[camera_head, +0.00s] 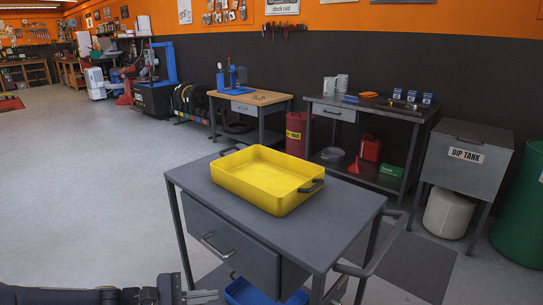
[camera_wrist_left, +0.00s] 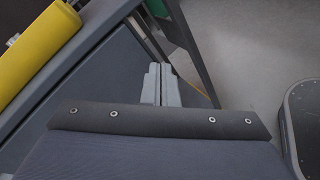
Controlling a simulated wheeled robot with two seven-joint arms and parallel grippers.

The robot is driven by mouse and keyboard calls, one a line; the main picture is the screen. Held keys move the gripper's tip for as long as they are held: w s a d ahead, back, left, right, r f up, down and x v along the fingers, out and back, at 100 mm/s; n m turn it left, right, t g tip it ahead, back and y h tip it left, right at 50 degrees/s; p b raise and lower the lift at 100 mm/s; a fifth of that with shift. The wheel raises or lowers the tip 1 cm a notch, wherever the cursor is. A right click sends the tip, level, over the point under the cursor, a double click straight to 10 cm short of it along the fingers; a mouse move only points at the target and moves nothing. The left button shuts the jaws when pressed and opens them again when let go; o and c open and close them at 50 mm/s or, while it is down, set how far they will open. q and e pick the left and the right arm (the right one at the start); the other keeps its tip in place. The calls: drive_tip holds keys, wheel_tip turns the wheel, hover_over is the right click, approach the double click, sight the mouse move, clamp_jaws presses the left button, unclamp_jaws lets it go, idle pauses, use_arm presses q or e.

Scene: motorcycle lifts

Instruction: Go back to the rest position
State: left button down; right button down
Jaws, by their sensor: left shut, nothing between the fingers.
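My left gripper (camera_head: 207,296) shows at the bottom of the head view, its arm coming in from the left edge. It is low, in front of the grey cart, near the cart's front left leg and below the drawer handle. Its fingers point right. In the left wrist view the two pale fingers (camera_wrist_left: 161,85) lie side by side, shut with nothing between them. My right gripper is in neither view.
A grey cart (camera_head: 222,192) with a drawer stands close ahead, a yellow tray (camera_head: 240,178) on its top and a blue bin (camera_head: 250,293) below. The tray also shows in the wrist view (camera_wrist_left: 38,45). Open floor (camera_head: 80,180) lies left. A dip tank (camera_head: 462,175) stands right.

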use_arm(q)
drive_tip(key=s+r+m+g+y, duration=0.35)
drive_tip(key=s+m, duration=0.45)
drive_tip(key=s, duration=0.4)
drive_tip(key=s+a+m+t+y, duration=0.3)
drive_tip(key=s+a+m+y, duration=0.25)
drive_tip(key=s, duration=0.45)
wheel_tip(320, 180, up, 13)
drive_tip(key=y+p, duration=0.1)
drive_tip(key=p, duration=1.1)
drive_tip(key=shift+f+m, duration=0.2)
drive_tip(key=shift+m, duration=0.15)
drive_tip(key=shift+w, duration=0.1)
